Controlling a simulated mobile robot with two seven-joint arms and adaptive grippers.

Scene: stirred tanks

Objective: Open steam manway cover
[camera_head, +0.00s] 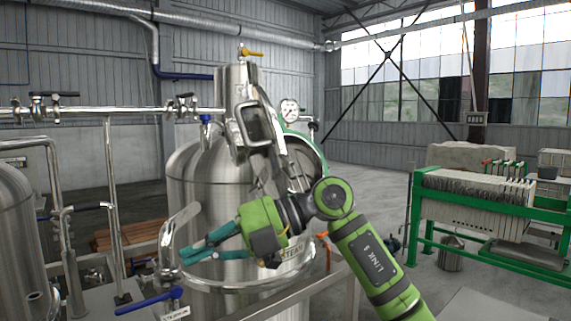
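A steel part with a loop handle (252,123), which looks like the manway cover, stands steeply tilted at the upper right of the tank. A green-edged round rim (318,155) shows behind it. My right gripper (183,256) reaches left across the tank front. Its two teal fingers converge at the tips, beside a curved steel lever (176,228); contact is unclear. My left gripper is not in view.
A pressure gauge (290,110) and a yellow-handled valve (250,53) sit on top. A blue-handled valve (150,301) is low at front left. Steel pipes and another tank (15,235) stand left. A green-framed filter press (480,195) stands right, with open floor between.

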